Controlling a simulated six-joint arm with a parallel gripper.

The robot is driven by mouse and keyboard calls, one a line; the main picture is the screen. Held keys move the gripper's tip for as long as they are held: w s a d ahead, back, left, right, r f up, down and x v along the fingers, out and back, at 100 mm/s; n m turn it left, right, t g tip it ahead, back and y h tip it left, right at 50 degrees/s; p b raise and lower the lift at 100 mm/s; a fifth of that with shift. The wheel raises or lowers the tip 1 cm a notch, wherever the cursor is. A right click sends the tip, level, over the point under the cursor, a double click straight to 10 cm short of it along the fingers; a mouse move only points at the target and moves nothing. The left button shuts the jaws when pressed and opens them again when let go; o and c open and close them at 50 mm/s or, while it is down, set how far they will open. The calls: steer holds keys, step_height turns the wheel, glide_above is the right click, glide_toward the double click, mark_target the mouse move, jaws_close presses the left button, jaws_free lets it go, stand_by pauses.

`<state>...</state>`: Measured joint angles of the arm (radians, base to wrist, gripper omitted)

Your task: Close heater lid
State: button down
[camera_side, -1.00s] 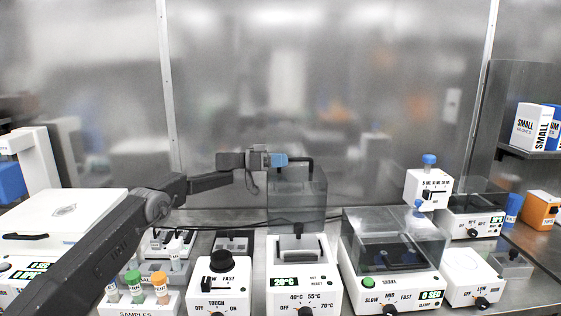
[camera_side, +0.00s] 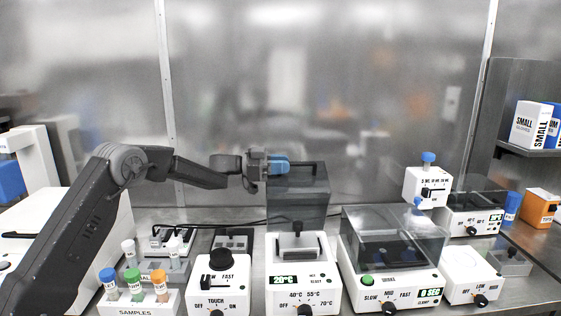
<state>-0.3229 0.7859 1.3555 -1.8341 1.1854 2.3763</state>
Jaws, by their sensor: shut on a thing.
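The heater (camera_side: 303,270) is a white box with a green-lit 20°C display, in the middle front of the bench. Its clear grey lid (camera_side: 298,208) stands raised at the back of the heater, partly tilted. A dark bar handle (camera_side: 308,166) is at the lid's upper edge. My gripper (camera_side: 280,165), with blue fingertips, comes from the left and is shut on the lid handle. The fingers hide the handle's left part. A metal block with a black knob (camera_side: 297,242) sits uncovered on top of the heater.
A touch mixer (camera_side: 219,285) stands left of the heater. A shaker with a clear cover (camera_side: 392,260) stands close on its right. A sample rack (camera_side: 138,302) with colour-capped tubes is at front left, below my arm. A metal wall is behind.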

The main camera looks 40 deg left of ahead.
steer(key=s+d+f+m, duration=0.2)
steer(key=s+d+m, duration=0.2)
steer(key=s+d, duration=0.2)
steer(key=shift+d, duration=0.15)
stand_by(0.4)
steer(key=c, duration=1.1)
jaws_free()
steer(key=shift+s, duration=0.1)
